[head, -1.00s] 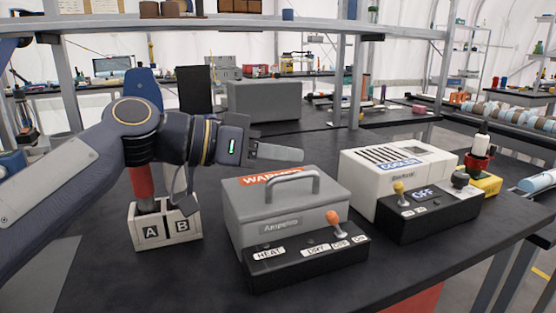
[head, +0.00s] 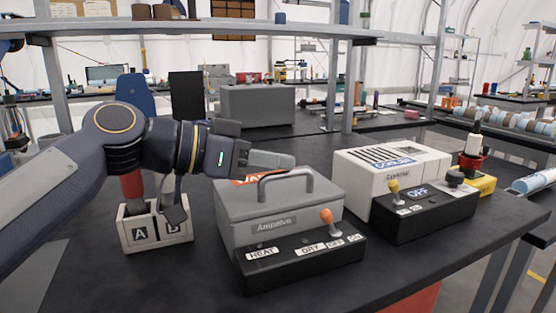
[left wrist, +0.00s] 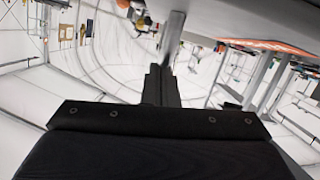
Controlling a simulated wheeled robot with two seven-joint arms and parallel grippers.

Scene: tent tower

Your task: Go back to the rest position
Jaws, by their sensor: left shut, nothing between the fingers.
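My left gripper (head: 268,160) is shut and empty. In the head view its fingers point right, just behind and above the handle of the grey warmer box (head: 275,213). The fingers hide part of the warmer's orange label. In the left wrist view the shut fingers (left wrist: 162,85) show at the centre with nothing between them. My right gripper is not in view.
A white holder marked A and B (head: 157,235) stands under my left forearm, with a red-topped item in it. The white cooler (head: 390,170) with a black OFF panel stands right of the warmer. A red and yellow item (head: 474,165) is beyond.

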